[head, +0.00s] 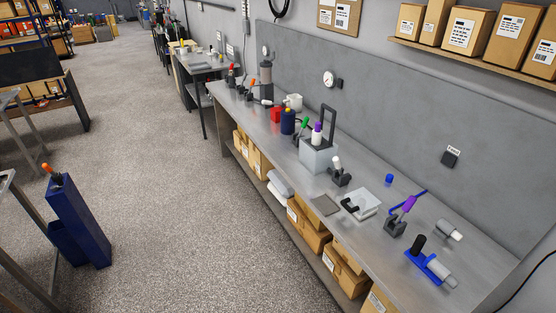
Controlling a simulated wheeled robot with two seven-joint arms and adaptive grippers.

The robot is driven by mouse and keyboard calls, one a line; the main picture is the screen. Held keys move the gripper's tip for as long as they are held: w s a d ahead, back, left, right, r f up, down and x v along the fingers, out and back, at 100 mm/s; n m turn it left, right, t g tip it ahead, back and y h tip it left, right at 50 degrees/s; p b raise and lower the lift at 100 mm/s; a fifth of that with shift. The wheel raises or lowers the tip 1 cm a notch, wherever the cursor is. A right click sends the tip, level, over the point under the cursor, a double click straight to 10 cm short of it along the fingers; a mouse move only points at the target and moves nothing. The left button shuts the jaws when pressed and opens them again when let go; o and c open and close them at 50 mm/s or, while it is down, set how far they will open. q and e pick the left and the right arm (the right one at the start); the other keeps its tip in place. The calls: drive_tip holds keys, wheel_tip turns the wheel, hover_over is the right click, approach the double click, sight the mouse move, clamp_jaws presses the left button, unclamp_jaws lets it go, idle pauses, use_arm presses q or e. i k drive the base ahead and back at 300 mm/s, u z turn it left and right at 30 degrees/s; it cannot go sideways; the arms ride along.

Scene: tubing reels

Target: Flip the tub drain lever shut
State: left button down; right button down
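A light grey box-like tub (318,158) with a dark upright frame stands on the long grey workbench. A lever with a white grip (337,162) on a dark base stands just in front and to the right of it. A green-handled lever (302,127) stands at its left, and a purple and white upright piece (317,132) shows at its top. I cannot tell which of these is the drain lever, or whether it is open or shut. Neither of my grippers is in view.
The workbench (325,205) also holds a purple-handled lever (409,205), a blue fixture with a black knob (430,265), a white block (362,203), and red and blue containers (288,122). The carpet floor (190,190) in front is clear.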

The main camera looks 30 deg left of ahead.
sight(336, 162)
drive_tip(key=u, duration=0.4)
drive_tip(key=i, duration=1.25)
drive_tip(key=z, duration=0.4)
